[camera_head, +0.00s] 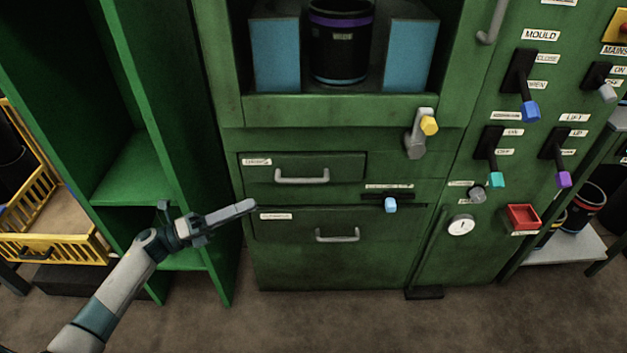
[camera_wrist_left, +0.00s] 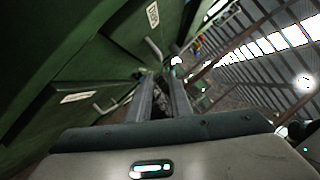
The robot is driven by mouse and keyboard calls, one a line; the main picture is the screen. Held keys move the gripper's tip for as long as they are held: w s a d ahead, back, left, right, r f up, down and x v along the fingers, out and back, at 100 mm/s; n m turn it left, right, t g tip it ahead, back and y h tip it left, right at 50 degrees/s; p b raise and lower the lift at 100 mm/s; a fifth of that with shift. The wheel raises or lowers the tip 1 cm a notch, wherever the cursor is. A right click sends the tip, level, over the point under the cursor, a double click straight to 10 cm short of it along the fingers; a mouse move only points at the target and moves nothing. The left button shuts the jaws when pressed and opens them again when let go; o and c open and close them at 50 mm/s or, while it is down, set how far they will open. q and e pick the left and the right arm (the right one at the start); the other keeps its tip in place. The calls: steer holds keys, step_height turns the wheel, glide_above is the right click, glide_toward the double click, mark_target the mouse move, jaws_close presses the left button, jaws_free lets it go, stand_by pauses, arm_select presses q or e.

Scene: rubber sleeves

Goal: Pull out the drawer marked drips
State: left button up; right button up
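The green cabinet front has two drawers. The upper drawer (camera_head: 340,165) has a small white label (camera_head: 256,162) and a grey bar handle (camera_head: 302,177). The lower drawer (camera_head: 375,240) has its own label (camera_head: 275,216) and handle (camera_head: 337,236). Both look shut. Handles and labels show there at the left. My right gripper is out of view.
Green open shelving (camera_head: 140,170) stands left of the cabinet, near my left arm. A blue-tipped slide lever (camera_head: 390,204) sits between the drawers, and a yellow-knobbed lever (camera_head: 428,126) above right. A switch panel is at the right. The floor (camera_head: 330,320) in front is clear.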

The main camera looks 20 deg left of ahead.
mark_target(310, 180)
arm_select(q)
steer(key=shift+w, duration=0.1)
